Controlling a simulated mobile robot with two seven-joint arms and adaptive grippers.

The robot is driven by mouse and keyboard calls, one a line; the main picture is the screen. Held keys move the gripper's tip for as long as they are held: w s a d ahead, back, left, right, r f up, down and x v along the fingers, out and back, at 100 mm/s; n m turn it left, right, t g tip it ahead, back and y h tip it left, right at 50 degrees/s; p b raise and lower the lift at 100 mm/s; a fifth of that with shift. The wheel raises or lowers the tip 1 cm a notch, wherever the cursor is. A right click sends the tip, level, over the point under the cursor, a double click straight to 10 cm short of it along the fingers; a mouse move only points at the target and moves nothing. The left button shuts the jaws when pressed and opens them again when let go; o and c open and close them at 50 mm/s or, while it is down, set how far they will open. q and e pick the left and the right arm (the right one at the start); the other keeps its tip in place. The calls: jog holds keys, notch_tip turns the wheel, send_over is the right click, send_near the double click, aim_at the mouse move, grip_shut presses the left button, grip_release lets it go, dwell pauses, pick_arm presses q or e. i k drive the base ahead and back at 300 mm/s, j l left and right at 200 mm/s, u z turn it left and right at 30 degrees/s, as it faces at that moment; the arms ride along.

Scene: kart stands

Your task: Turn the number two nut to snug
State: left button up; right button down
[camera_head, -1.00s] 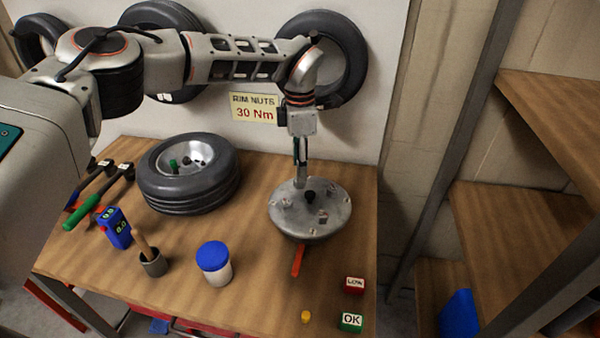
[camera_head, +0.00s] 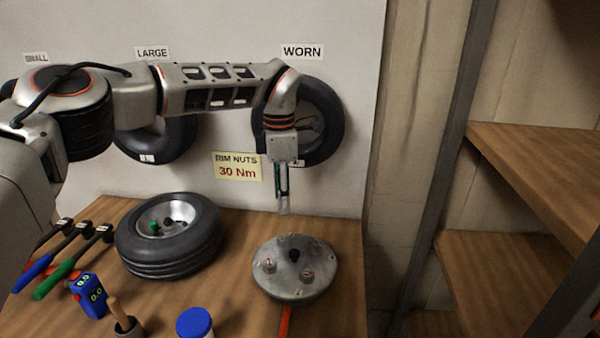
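A round grey metal hub plate (camera_head: 269,287) lies on the bench with a black centre piece (camera_head: 295,256). Two nuts show clearly, a left one (camera_head: 270,266) and a right one (camera_head: 307,274). Smaller stud-like points show near the rim. No number is readable on any nut, so I cannot tell which is number two. My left gripper (camera_head: 284,208) points straight down above the back edge of the plate, apart from it. It is seen edge-on, and whether its fingers are open or shut is unclear. My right gripper is out of view.
A tyre on a rim (camera_head: 168,252) lies left of the plate. A "30 Nm" sign (camera_head: 237,167) hangs behind. A red-orange bar (camera_head: 285,322) sticks out in front.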

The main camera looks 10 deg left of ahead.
aim_at(269, 265)
jog(key=k, duration=1)
